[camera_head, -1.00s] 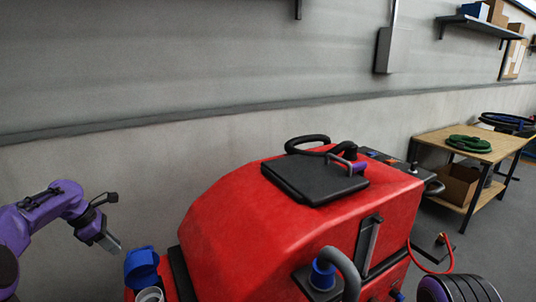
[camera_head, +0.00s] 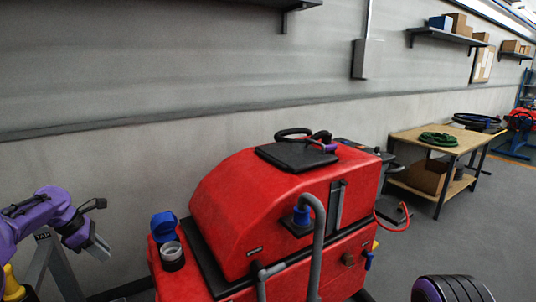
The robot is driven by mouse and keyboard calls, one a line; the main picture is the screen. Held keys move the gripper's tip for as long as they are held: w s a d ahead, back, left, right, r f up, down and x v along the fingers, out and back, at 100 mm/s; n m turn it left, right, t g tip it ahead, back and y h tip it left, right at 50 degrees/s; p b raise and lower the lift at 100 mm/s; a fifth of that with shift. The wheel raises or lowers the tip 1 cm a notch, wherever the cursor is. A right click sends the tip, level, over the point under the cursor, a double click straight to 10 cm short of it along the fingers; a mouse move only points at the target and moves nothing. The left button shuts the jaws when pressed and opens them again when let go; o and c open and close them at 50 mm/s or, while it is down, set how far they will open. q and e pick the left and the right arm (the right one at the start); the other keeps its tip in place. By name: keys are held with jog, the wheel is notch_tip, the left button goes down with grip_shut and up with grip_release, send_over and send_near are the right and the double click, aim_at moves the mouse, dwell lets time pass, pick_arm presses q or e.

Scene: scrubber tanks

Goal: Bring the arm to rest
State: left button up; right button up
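My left gripper (camera_head: 97,246) hangs at the left with its tips pointing down and right. It is apart from the red scrubber (camera_head: 240,205), and nothing shows between its tips. Its fingers are too small to tell open from shut. The purple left arm (camera_head: 40,214) is bent and comes in from the left edge. My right gripper is out of view; a black and purple part of my own body (camera_head: 450,290) shows at the bottom right.
A stand with a sign (camera_head: 42,238) is behind my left arm. A wooden table (camera_head: 440,142) holds a green hose coil (camera_head: 438,139). Floor is clear at right.

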pick_arm(q)
jog(key=w+f+m+t+y, duration=0.3)
jog(key=f+m+t, duration=0.1)
jog(key=f, duration=0.4)
jog(key=s+d+f+m+y+b, duration=0.1)
jog(key=s+d+f+m+y, duration=0.2)
jog(key=f, duration=0.5)
jog(key=s+d+f+m, duration=0.2)
jog(key=s+d+f, duration=0.25)
jog(key=f, duration=0.25)
jog(key=s+d+f+m+g, duration=0.1)
jog(key=s+d+f+m, duration=0.2)
jog(key=s, duration=0.9)
jog(key=s+d+f+m+g+b, duration=0.1)
jog(key=s+d+f+m, duration=0.2)
jog(key=s, duration=1)
jog(key=s+d+f+m+g+y+b, duration=0.1)
jog(key=s+d+f+m, duration=0.2)
jog(key=s, duration=1)
jog(key=d, duration=0.2)
jog(key=shift+d+g, duration=0.3)
jog(key=shift+d, duration=0.05)
pick_arm(e)
jog(key=f, duration=0.3)
jog(key=shift+s+f, duration=0.25)
jog(key=shift+s, duration=0.1)
